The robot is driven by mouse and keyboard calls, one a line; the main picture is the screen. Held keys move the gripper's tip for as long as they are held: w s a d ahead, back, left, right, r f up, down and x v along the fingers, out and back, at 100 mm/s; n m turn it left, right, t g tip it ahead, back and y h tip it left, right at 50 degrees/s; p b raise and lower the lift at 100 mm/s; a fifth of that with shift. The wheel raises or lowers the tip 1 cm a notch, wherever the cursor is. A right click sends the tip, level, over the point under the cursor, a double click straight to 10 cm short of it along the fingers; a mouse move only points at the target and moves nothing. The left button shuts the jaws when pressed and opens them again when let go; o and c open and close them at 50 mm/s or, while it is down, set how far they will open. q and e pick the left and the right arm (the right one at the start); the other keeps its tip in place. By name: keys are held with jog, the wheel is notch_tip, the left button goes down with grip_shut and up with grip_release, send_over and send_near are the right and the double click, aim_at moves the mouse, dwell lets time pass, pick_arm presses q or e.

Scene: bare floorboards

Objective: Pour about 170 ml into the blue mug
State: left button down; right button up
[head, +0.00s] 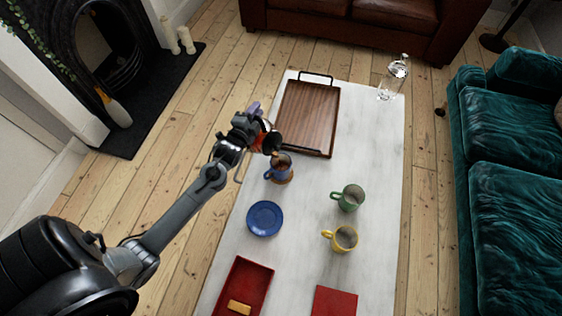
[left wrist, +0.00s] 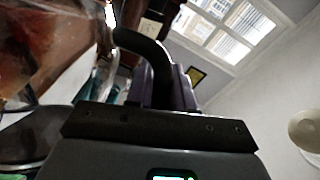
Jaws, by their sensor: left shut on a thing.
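My left gripper (head: 250,116) is shut on the dark handle (left wrist: 145,45) of a glass carafe (head: 268,140) that holds red-brown liquid. The carafe is tilted, its mouth just above the blue mug (head: 271,174). A brown streak shows between the carafe's lip and the mug, and brown shows inside the mug; the exact level cannot be read. The mug stands upright on a round brown coaster (head: 288,180). In the left wrist view the carafe's glass (left wrist: 50,40) fills the upper left, and the mug is not seen. My right gripper is not in view.
On the white table (head: 300,225) are a wooden tray (head: 308,115), a blue saucer (head: 264,218), a green mug (head: 348,198), a yellow mug (head: 344,239), a red tray (head: 252,283), a red square (head: 335,301) and a clear glass bottle (head: 393,78). The right edge is mostly clear.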

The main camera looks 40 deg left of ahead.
pick_arm(q)
jog(key=shift+d+r, duration=0.3)
jog(key=shift+d, duration=0.1)
jog(key=shift+a+f, duration=0.35)
jog(key=shift+a, duration=0.15)
jog(key=a+f+n, duration=0.1)
jog(key=a, duration=0.1)
jog(key=a+f+n+p, duration=0.1)
jog(key=f, duration=0.1)
jog(key=shift+w+a+g+h, duration=0.15)
jog(key=shift+a+g+h, duration=0.15)
jog(key=shift+a+h, duration=0.1)
jog(key=a+f+n, duration=0.1)
jog(key=a+f, duration=0.1)
jog(key=f, duration=0.1)
jog(key=a+f+n+h, duration=0.1)
jog(key=shift+f+n+g, duration=0.2)
jog(key=shift+n+g, duration=0.1)
jog(key=shift+w, duration=0.1)
